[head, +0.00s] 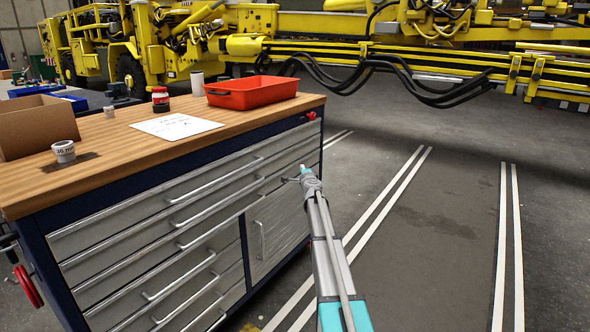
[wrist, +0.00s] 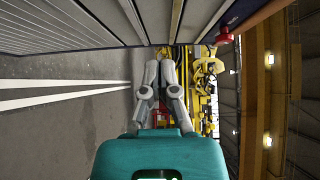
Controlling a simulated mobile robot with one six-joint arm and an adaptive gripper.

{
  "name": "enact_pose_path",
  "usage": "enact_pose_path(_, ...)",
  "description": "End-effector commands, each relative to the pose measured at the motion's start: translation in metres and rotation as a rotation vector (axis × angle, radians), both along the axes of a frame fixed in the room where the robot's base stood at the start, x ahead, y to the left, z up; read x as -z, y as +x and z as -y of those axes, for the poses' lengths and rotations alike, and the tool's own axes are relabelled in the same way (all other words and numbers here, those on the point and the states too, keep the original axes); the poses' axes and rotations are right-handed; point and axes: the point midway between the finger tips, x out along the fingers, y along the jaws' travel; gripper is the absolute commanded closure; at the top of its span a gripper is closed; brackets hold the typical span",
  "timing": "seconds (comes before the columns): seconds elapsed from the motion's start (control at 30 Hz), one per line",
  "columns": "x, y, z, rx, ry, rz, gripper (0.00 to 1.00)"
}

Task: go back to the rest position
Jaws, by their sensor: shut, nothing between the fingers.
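My gripper (wrist: 160,62) points ahead in the wrist view, its two grey fingers close together beyond the teal body. I see nothing held between them. In the head view my gripper (head: 304,171) is small and partly hidden by my arm, at the right front of the workbench. It is below the height of the wooden top (head: 200,130), in front of or beside the drawers. I cannot tell the exact gap to the drawer fronts.
The drawer cabinet (head: 150,235) has protruding handles near my arm. On its top are a red tray (head: 250,93), a paper sheet (head: 177,126), a cardboard box (head: 35,125) and cups. A yellow boom machine (head: 450,50) stands behind. The floor (head: 430,240) at right is clear.

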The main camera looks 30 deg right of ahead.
Motion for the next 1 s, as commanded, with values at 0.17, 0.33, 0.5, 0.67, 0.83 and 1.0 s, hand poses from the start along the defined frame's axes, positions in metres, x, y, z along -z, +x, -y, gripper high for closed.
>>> enact_pose_path(0.17,0.000,0.000,0.000,0.000,0.000,0.000,1.00)
enact_pose_path(0.33,0.000,-0.002,-0.010,-0.020,-0.015,-0.007,1.00)
enact_pose_path(0.5,0.003,-0.009,-0.051,-0.110,-0.080,-0.038,1.00)
enact_pose_path(0.67,0.013,-0.027,-0.117,-0.265,-0.196,-0.102,1.00)
enact_pose_path(0.83,0.033,-0.060,-0.200,-0.472,-0.345,-0.207,1.00)
enact_pose_path(1.0,0.062,-0.106,-0.275,-0.681,-0.490,-0.337,1.00)
